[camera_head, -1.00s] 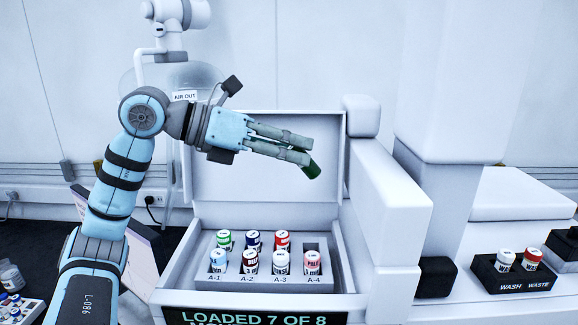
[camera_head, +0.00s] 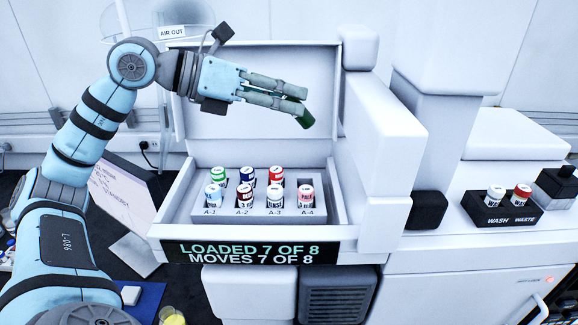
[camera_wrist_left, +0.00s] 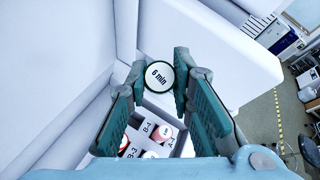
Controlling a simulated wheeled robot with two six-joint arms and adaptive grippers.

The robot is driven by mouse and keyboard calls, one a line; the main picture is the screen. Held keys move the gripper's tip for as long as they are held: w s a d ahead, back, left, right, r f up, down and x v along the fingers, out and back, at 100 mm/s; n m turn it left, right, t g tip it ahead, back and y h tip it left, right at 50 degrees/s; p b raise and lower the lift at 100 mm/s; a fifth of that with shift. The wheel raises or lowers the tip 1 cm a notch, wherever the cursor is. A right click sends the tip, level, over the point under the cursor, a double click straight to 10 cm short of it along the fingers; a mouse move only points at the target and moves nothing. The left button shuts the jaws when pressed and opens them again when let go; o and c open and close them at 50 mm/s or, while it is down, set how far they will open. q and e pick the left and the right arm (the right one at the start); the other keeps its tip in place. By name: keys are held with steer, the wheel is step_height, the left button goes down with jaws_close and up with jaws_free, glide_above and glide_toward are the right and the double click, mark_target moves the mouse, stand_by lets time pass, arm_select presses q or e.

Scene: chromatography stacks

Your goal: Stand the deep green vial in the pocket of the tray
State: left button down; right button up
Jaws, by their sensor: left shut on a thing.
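The deep green vial (camera_head: 304,119) is in my left gripper (camera_head: 299,101), whose fingers are shut on it. It is held tilted, well above the tray and in front of the raised lid. In the left wrist view its white cap top (camera_wrist_left: 159,76) reads "6 min", with a green rim, between the fingers. The tray (camera_head: 226,214) sits in the open drawer below and holds several capped vials in two rows. Its back right pocket (camera_head: 305,183) looks empty and dark. My right gripper is not in view.
The raised lid (camera_head: 255,90) stands behind the gripper. A white block (camera_head: 375,145) rises right of the tray. A display (camera_head: 250,251) reads "LOADED 7 OF 8, MOVES 7 OF 8". A black wash/waste holder (camera_head: 478,210) with two vials stands far right.

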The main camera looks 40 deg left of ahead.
arm_select(q)
steer(key=b, duration=0.8)
glide_above(286, 184)
step_height(286, 184, down, 9)
steer(key=shift+f, duration=0.1)
steer(key=shift+w+f, duration=0.1)
steer(key=shift+f, duration=0.15)
step_height(286, 184, down, 4)
steer(key=b, duration=0.4)
steer(key=shift+r, duration=0.15)
steer(key=shift+d+r+p, duration=0.1)
steer(key=shift+r+p, duration=0.2)
steer(key=shift+p, duration=0.05)
steer(key=c, duration=1.4)
jaws_free()
steer(key=shift+s+d, duration=0.1)
steer(key=shift+s, duration=0.1)
